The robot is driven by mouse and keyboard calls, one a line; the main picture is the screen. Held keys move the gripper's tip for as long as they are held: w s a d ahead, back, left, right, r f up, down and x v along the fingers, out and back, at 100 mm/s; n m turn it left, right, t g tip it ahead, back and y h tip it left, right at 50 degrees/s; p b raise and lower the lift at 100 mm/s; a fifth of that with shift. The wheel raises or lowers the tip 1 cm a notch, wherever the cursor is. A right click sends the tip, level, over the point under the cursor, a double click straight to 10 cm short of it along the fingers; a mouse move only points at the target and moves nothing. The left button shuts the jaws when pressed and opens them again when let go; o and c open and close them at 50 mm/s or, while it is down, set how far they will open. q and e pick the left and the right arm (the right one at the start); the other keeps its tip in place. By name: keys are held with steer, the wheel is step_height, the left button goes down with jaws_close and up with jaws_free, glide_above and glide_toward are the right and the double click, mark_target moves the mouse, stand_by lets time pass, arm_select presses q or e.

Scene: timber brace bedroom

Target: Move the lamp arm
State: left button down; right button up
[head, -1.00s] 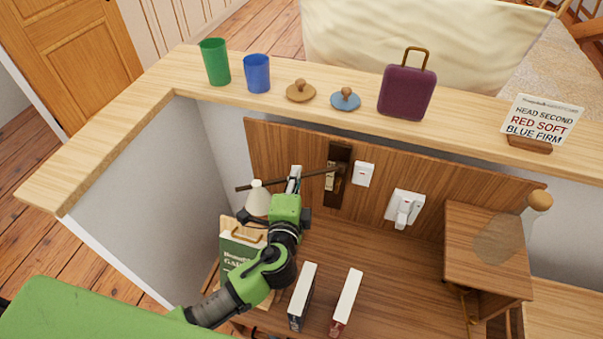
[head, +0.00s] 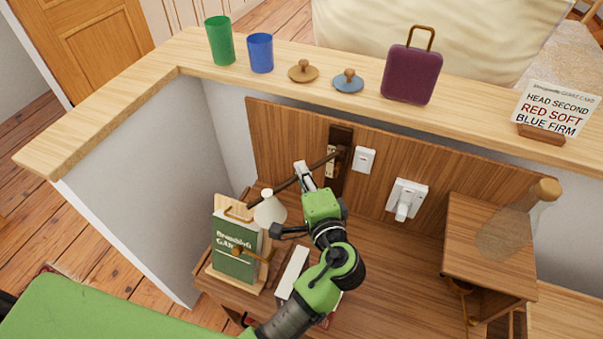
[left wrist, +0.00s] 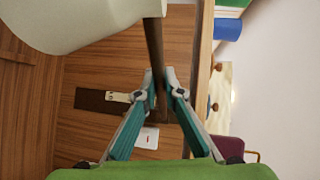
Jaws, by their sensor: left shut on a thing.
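The lamp arm (head: 285,182) is a thin dark rod that reaches out from a dark bracket (head: 341,160) on the wood back panel. A cream lampshade (head: 270,208) hangs near its outer end. In the left wrist view the rod (left wrist: 154,45) runs down between the fingers, with the pale shade (left wrist: 80,20) at upper left. My left gripper (head: 302,171) is shut on the lamp arm, between shade and bracket. The left gripper's fingertips (left wrist: 159,80) are on either side of the rod in the wrist view. My right gripper is not in view.
A green book (head: 236,258) on a wooden stand is left of my arm. A white switch (head: 364,160) and a white wall fitting (head: 407,198) are on the panel. Cups, two knobbed discs, a purple case (head: 411,74) and a sign (head: 556,110) stand on the ledge above.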

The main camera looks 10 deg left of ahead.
arm_select(q)
steer(key=shift+r, duration=0.2)
steer(key=c, duration=2.1)
jaws_free()
steer(key=shift+c, duration=0.2)
steer(key=shift+f, duration=0.1)
steer(key=v, duration=0.8)
steer(key=shift+d, duration=0.15)
